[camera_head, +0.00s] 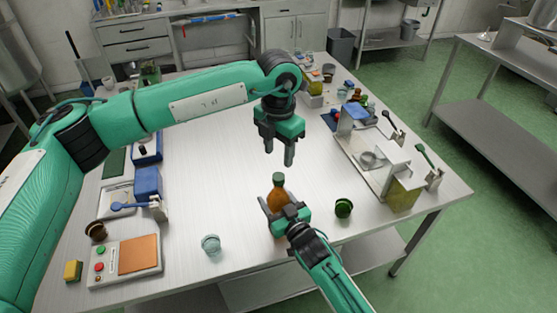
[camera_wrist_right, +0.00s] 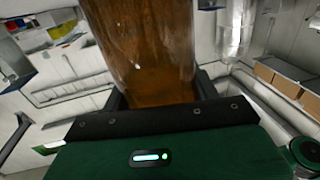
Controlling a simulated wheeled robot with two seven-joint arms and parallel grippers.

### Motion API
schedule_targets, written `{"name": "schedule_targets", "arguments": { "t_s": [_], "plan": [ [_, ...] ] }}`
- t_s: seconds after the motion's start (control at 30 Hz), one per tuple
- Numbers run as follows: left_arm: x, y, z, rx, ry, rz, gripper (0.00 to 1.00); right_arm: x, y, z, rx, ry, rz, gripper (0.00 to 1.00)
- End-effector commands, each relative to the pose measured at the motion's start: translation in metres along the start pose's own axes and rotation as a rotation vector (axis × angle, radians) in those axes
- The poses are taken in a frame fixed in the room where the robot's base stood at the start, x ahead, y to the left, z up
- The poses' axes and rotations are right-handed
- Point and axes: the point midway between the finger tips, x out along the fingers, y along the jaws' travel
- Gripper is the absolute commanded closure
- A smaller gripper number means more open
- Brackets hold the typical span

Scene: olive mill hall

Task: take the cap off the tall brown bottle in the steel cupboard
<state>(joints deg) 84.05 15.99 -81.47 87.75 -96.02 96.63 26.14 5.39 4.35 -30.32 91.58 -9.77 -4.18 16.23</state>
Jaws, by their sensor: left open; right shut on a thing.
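The brown bottle (camera_head: 278,197) is upright, or close to it, over the front middle of the table, with a green cap (camera_head: 279,177) on its top. My right gripper (camera_head: 284,208) is shut on the bottle's body. In the right wrist view the brown bottle (camera_wrist_right: 150,50) fills the space between the fingers; its cap is out of that view. I cannot tell whether the bottle's base touches the table. My left gripper (camera_head: 279,152) is open and empty, fingers pointing down, above and apart from the cap.
The steel table (camera_head: 215,160) is mostly clear in the middle. A dark green jar (camera_head: 343,208) stands right of the bottle, a glass cup (camera_head: 210,244) to its left. A button box (camera_head: 125,260) is front left; a rack with a white divider (camera_head: 385,165) is at right.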

Motion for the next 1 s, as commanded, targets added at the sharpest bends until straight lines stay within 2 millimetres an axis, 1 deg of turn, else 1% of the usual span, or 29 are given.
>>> {"name": "schedule_targets", "arguments": {
  "t_s": [0.1,1.0],
  "plan": [
    [0.0000,0.0001,-0.0001,0.187,0.000,0.000,0.53,-0.0002,0.0000,0.0006,-0.001,-0.001,0.000,1.00],
    [-0.0003,0.0002,0.0000,1.656,-0.001,0.001,0.53,-0.0004,0.0000,0.0012,-0.001,-0.002,0.000,1.00]
  ]
}}
